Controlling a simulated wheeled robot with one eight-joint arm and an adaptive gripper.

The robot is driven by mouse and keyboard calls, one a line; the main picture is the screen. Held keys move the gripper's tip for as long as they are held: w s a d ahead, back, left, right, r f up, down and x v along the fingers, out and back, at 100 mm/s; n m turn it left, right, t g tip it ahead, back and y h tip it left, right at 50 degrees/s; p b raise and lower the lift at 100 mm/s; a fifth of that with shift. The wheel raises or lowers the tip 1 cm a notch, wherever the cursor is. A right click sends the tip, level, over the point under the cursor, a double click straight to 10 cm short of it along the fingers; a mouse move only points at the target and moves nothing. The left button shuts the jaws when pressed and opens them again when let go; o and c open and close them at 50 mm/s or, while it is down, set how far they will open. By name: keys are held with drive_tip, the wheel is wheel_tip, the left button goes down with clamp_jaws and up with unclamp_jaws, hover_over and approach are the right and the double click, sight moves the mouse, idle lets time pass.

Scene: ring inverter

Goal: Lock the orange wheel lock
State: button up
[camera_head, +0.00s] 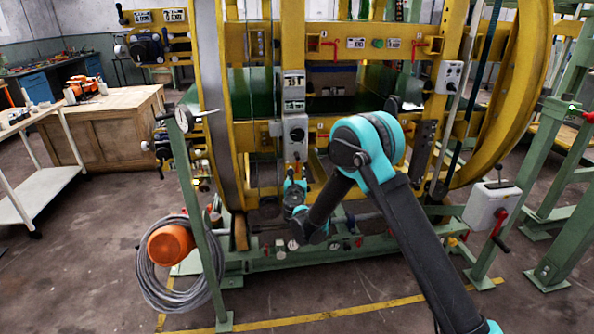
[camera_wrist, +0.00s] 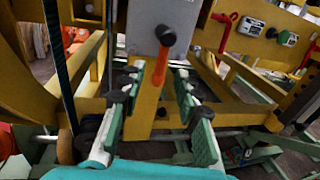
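An orange lever (camera_wrist: 160,66) with a dark round end hangs from a grey box (camera_wrist: 168,22) on a yellow post in the wrist view. In the head view, the grey box (camera_head: 296,130) with a black knob sits mid-frame, and a small orange part (camera_head: 297,157) shows below it. I take this lever for the orange wheel lock. My gripper (camera_wrist: 159,80) is open, its two green-padded fingers well apart. The lever's lower end lies between the fingertips in the picture; I cannot tell whether it touches them. In the head view, my gripper (camera_head: 296,172) is just below the box.
Red handles (camera_wrist: 222,30) are on the yellow beam to the right in the wrist view. A large yellow ring (camera_head: 515,95) and a green post (camera_head: 198,215) frame the machine. A coiled cable (camera_head: 150,285) hangs at lower left. Floor is clear in front.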

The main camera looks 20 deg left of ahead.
drive_tip(key=v, duration=0.8)
drive_tip(key=shift+s+d, duration=0.15)
drive_tip(key=shift+s, duration=0.1)
